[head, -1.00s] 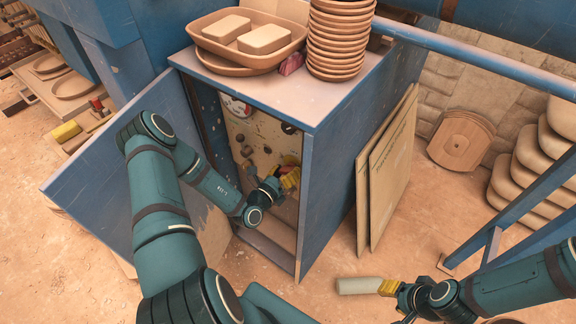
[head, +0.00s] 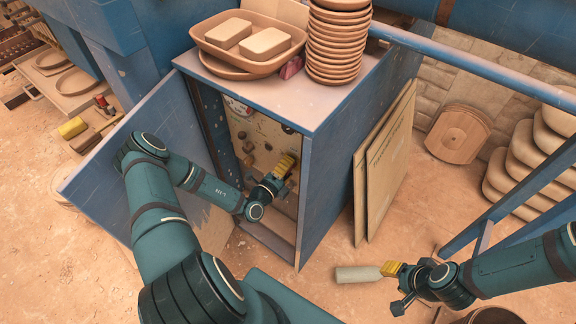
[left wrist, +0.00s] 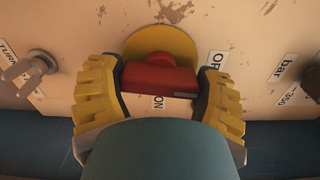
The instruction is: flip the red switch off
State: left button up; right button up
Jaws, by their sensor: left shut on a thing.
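The red switch (left wrist: 157,75) sits on a round yellow plate (left wrist: 180,45) on a beige panel in the left wrist view. Its red handle lies level across the picture, with an ON label (left wrist: 158,102) just below it and a partly hidden OFF label (left wrist: 216,59) to its right. My left gripper (left wrist: 160,85) is shut on the handle, one yellow finger at each end. In the head view my left gripper (head: 284,168) reaches into the open blue cabinet and hides the switch. My right gripper (head: 390,269) is low at right, its yellow fingers against a pale cylinder (head: 357,274).
The open cabinet door (head: 100,190) is at left, beside my left arm. Metal knobs (left wrist: 42,62) flank the switch. Stacked bowls (head: 338,35) and a tray (head: 210,48) stand on the cabinet. Boards (head: 385,165) lean on its right side.

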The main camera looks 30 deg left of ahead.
pick_arm(q)
jog(key=shift+n, duration=0.7)
jog(key=o, duration=1.1)
jog(key=shift+o, duration=0.2)
